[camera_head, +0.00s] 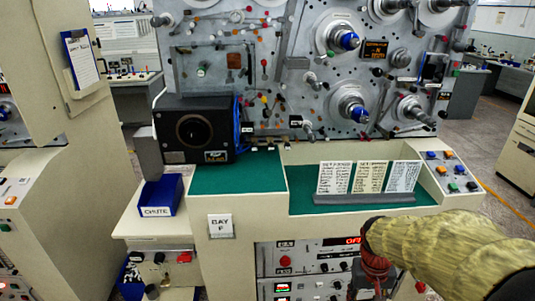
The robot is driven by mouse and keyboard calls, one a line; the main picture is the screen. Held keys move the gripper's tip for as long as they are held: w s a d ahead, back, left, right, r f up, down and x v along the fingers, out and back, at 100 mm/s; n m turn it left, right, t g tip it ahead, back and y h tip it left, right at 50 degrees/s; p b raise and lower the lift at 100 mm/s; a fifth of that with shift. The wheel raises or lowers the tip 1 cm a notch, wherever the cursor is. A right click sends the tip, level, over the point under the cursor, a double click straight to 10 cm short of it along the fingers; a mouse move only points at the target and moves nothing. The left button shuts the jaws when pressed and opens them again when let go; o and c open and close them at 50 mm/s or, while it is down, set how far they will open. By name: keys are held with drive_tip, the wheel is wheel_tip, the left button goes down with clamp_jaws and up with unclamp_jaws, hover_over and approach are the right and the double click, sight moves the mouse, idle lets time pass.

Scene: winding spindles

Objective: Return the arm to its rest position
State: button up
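My arm comes in from the lower right, covered by a pale yellow quilted sleeve. Its dark red end, my gripper (374,272), hangs down in front of the lower instrument panel of the bay. The fingers are small and dark against the panel, so I cannot make out whether they are open or shut. I see nothing clearly held.
A machine panel (285,115) with spindles, two of them blue-tipped, stands behind a green-topped ledge (237,176). Cards (371,178) stand on the ledge; a blue bin (160,195) sits left. Cabinets flank both sides. Floor shows at right.

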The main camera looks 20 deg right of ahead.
drive_tip(key=s+a+r+n+t+p, duration=0.1)
drive_tip(key=a+r+n+t, duration=0.1)
drive_tip(key=a+r, duration=0.7)
drive_tip(key=s+a+r+n+t+y+p, duration=0.1)
drive_tip(key=a+r+n+t, duration=0.2)
drive_tip(key=a+r, duration=0.6)
drive_tip(key=shift+a+r+t, duration=0.4)
drive_tip(key=shift+r, duration=0.1)
drive_tip(key=shift+w, duration=0.1)
